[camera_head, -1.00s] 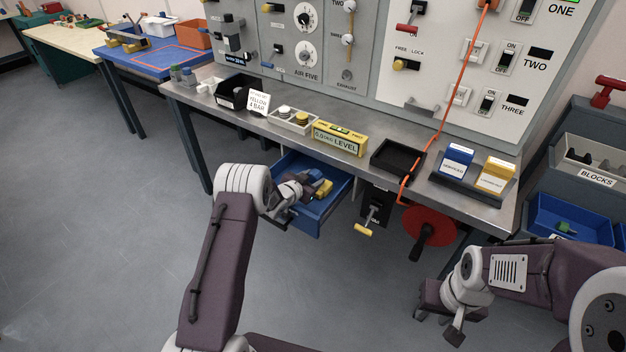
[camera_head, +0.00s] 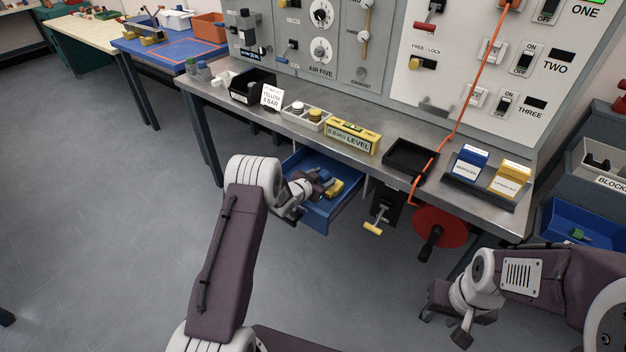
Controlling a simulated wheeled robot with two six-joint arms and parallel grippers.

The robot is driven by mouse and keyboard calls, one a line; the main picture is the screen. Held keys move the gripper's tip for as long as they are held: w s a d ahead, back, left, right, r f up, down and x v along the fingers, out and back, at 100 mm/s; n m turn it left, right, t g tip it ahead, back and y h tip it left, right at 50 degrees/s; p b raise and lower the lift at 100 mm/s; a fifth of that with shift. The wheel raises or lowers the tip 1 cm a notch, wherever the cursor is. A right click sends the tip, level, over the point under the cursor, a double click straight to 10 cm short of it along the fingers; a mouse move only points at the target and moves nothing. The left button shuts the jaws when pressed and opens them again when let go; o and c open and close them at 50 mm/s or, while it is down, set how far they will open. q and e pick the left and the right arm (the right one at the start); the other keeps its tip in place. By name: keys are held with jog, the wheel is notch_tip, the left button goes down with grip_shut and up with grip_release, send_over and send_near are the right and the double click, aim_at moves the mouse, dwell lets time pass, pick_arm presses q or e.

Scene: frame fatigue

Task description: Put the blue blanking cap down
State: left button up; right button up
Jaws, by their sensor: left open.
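My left gripper (camera_head: 326,183) is over the open blue drawer (camera_head: 318,221) under the bench, its jaws apart. A yellow thing (camera_head: 335,189) shows in the drawer right at the fingers; I cannot tell whether it touches them. The blue blanking cap cannot be made out; the gripper and the blue drawer's own colour hide small things there. My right gripper (camera_head: 447,313) hangs at the lower right over the floor, its fingers apart and nothing between them.
The metal bench (camera_head: 290,128) carries a yellow level (camera_head: 353,136), a black tray (camera_head: 404,158) and blue and yellow card blocks. A yellow-tipped handle (camera_head: 372,228) and a red disc (camera_head: 440,232) hang right of the drawer. An orange hose (camera_head: 452,120) runs down the panel.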

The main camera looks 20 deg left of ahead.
aim_at(322, 177)
pick_arm(q)
jog(key=p+v, duration=0.1)
jog(key=v, duration=0.4)
jog(key=shift+s+a+r, duration=0.1)
jog(key=shift+r, duration=0.2)
jog(key=b+v, duration=0.4)
jog(key=v, duration=0.1)
jog(key=shift+s, duration=0.3)
